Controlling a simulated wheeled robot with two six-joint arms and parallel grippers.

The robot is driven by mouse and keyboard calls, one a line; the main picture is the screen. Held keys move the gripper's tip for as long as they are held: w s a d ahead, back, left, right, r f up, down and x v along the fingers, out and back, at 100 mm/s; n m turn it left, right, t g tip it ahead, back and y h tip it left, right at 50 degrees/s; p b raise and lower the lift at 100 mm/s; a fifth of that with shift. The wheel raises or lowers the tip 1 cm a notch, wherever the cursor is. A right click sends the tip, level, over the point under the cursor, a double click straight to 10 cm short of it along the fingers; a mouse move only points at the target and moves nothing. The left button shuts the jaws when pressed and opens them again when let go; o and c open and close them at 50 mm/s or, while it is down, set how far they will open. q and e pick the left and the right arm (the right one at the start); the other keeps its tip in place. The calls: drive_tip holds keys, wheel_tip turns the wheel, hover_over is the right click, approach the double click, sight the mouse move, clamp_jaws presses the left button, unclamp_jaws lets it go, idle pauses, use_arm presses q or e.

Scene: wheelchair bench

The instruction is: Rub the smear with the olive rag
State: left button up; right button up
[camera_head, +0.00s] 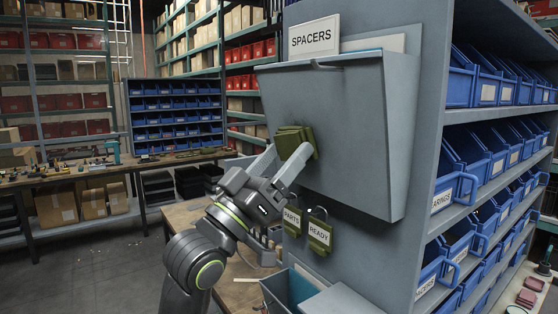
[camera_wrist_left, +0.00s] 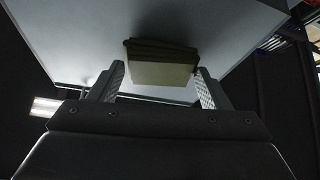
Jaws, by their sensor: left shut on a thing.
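The olive rag (camera_head: 296,140), a folded pad, is between the fingers of my left gripper (camera_head: 288,160), which is shut on it. The rag is at the sloping front of a grey bin (camera_head: 360,130) below the SPACERS label; whether it touches cannot be told for sure. In the left wrist view the rag (camera_wrist_left: 162,72) sits between the two ridged fingertips, in front of the pale bin face (camera_wrist_left: 80,40). No smear can be made out; the rag and gripper cover part of the bin front. My right gripper is in neither view.
Two olive tags, PARTS (camera_head: 292,217) and READY (camera_head: 319,236), hang below the bin. A shelf unit of blue bins (camera_head: 459,170) stands at the right. An open grey box (camera_head: 290,290) is low in front. A cluttered workbench (camera_head: 60,175) stands at the left, with open floor before it.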

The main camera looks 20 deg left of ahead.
use_arm(q)
drive_tip(key=shift+w+d, duration=0.1)
drive_tip(key=shift+w, duration=0.05)
drive_tip(key=shift+s+d, duration=0.3)
drive_tip(key=shift+d, duration=0.05)
drive_tip(key=shift+w+a, duration=0.6)
drive_tip(key=shift+a, duration=0.15)
drive_tip(key=shift+s+d, duration=0.15)
